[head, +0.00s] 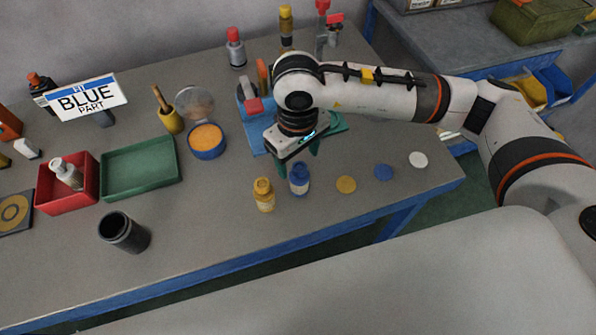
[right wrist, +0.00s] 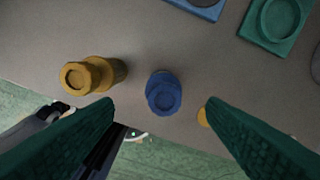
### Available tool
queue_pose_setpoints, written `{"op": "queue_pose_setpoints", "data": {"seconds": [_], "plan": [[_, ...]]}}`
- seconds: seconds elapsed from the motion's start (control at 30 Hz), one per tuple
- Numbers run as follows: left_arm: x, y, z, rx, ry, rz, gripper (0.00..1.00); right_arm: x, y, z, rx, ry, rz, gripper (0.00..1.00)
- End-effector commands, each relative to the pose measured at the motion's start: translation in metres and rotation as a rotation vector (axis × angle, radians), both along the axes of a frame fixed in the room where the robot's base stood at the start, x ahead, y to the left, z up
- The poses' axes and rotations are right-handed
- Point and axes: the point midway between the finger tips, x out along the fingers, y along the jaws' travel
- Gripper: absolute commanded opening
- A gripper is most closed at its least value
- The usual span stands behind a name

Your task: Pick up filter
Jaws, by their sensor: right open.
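A blue bottle-shaped part (head: 299,179), which may be the filter, stands near the front edge of the bench. It also shows in the right wrist view (right wrist: 163,92). A similar yellow part (head: 264,195) stands to its left, also in the right wrist view (right wrist: 92,75). My right gripper (head: 298,163) is open, with its green fingers pointing down just behind and above the blue part. In the right wrist view the blue part appears between the fingers, a little beyond the tips, and nothing is held. My left gripper is not in view.
A sign (head: 87,97) reads "BLUE PART". A green tray (head: 140,166) is empty; a red tray (head: 48,192) holds a bottle. A black cup (head: 124,232) stands at front left. Yellow (head: 346,184), blue (head: 383,172) and white discs (head: 418,159) lie at right.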

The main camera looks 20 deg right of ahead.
Motion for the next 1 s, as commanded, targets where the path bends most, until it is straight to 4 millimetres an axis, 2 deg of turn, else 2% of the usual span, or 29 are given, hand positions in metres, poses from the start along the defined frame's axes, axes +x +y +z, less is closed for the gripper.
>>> {"op": "queue_pose_setpoints", "data": {"seconds": [0.03,0.1,0.2,0.37,0.5,0.57,0.7,0.93,1.0], "plan": [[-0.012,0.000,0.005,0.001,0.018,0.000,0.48,-0.001,-0.001,-0.007,-0.001,0.006,-0.001,0.66],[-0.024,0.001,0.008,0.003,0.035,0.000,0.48,-0.001,0.000,-0.017,0.000,0.004,-0.003,0.66],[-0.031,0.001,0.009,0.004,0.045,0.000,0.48,0.000,0.000,-0.027,0.001,0.002,-0.001,0.66],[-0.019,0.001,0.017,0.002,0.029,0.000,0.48,0.000,-0.001,-0.037,0.002,0.004,-0.002,0.66],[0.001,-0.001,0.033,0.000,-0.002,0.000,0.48,-0.001,-0.004,-0.056,0.001,0.007,-0.004,0.66],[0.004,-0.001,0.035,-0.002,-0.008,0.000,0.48,0.000,-0.003,-0.067,0.003,0.006,-0.003,0.66],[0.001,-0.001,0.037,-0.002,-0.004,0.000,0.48,0.001,-0.004,-0.080,0.002,0.002,-0.001,0.66],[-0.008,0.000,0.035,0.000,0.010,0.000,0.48,0.001,-0.004,-0.083,0.003,0.000,-0.001,0.66],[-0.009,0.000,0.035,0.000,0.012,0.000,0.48,0.001,-0.004,-0.083,0.003,0.000,-0.001,0.56]]}}
